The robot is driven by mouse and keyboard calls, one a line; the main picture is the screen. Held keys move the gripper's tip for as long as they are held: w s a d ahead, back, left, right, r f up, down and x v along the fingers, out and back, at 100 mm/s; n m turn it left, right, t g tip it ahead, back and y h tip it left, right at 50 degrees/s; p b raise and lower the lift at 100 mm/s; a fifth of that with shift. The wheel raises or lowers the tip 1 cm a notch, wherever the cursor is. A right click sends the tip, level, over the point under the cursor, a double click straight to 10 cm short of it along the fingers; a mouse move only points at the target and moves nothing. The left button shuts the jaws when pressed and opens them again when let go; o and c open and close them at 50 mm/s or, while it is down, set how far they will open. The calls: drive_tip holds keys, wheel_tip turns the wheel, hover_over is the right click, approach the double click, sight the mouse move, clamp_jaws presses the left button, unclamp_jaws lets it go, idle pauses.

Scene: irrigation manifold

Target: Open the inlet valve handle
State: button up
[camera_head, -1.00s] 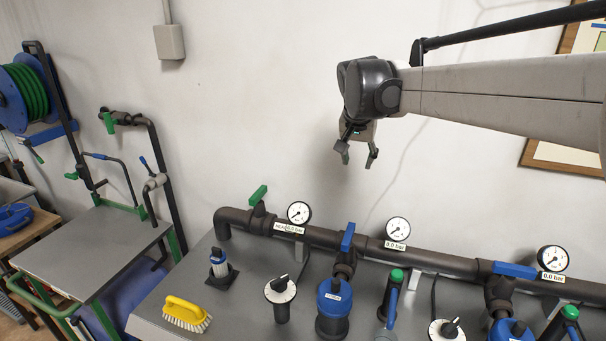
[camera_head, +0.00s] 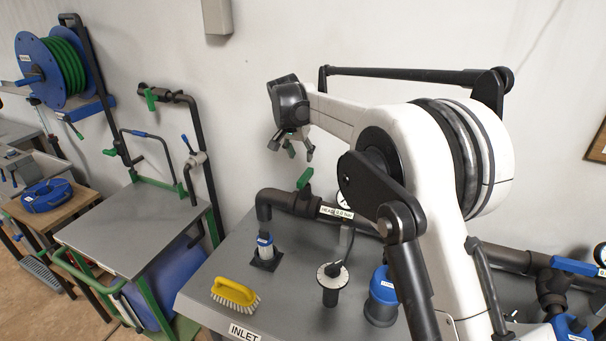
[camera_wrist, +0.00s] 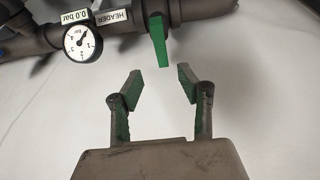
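A green valve handle (camera_head: 305,178) stands tilted on the left end of the dark header pipe (camera_head: 318,208). It is the handle nearest the INLET label (camera_head: 245,333). In the wrist view the green handle (camera_wrist: 159,40) points toward my gripper from the pipe at the top. My gripper (camera_head: 291,149) is open and empty, above and slightly left of the handle in the head view. In the wrist view my gripper's fingers (camera_wrist: 167,82) are spread, with the handle's tip just beyond the gap, not between them.
The header gauge (camera_wrist: 82,42) reads 0.0 bar on its label. Another green-handled valve (camera_head: 150,98) is on the wall pipe at left. My arm hides part of the header.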

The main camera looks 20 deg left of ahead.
sight(305, 175)
drive_tip(key=p+x, duration=0.1)
drive_tip(key=x, duration=1)
drive_tip(key=shift+f, duration=0.15)
drive_tip(key=shift+c, duration=0.5)
clamp_jaws()
